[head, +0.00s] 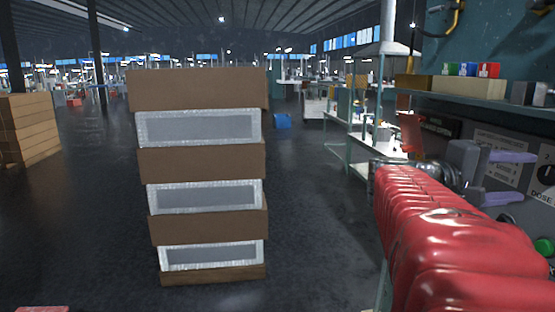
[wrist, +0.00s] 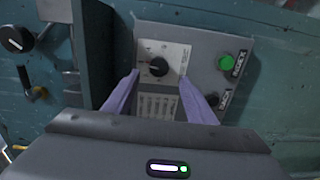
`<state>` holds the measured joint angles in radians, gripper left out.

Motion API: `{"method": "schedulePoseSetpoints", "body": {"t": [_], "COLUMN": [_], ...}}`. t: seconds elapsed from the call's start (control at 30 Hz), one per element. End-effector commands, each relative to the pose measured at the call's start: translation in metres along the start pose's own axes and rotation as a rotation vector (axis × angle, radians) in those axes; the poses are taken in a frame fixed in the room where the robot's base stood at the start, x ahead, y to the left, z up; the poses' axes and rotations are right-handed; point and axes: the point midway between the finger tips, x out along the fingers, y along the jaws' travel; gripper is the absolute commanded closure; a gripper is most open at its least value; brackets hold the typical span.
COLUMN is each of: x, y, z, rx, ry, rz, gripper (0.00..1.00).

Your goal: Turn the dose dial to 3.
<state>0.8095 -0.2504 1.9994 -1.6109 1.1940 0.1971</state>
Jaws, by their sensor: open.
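In the head view, a white plate marked DOSE (head: 541,197) is cut off by the right edge, with part of a black dial (head: 547,173) above the word. My gripper (head: 526,178) is open, its lilac fingers pointing right toward that plate. In the wrist view, a black knob (wrist: 158,67) on a pale square plate shows between the fingertips of my gripper (wrist: 160,77). The fingers stand apart on either side of it, and I see no clear contact. The knob's scale is too small to read. The link between the knobs in the two views is not certain.
In the wrist view, a green button (wrist: 226,62) and a dark button (wrist: 211,100) sit right of the knob; another black dial (wrist: 15,38) is at far left. In the head view, a shelf (head: 480,103) hangs above, and stacked boxes (head: 200,165) stand on the floor.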

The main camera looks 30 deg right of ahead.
Motion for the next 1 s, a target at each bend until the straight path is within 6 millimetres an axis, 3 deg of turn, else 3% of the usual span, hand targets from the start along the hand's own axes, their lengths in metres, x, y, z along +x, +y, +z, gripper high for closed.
{"method": "schedulePoseSetpoints", "body": {"t": [0.5,1.0], "x": [-0.059,-0.067], "y": [-0.001,-0.001], "z": [0.000,0.001], "rx": [-0.001,-0.001], "ry": [0.002,-0.001], "rz": [-0.001,-0.001], "gripper": [0.49,0.49]}}
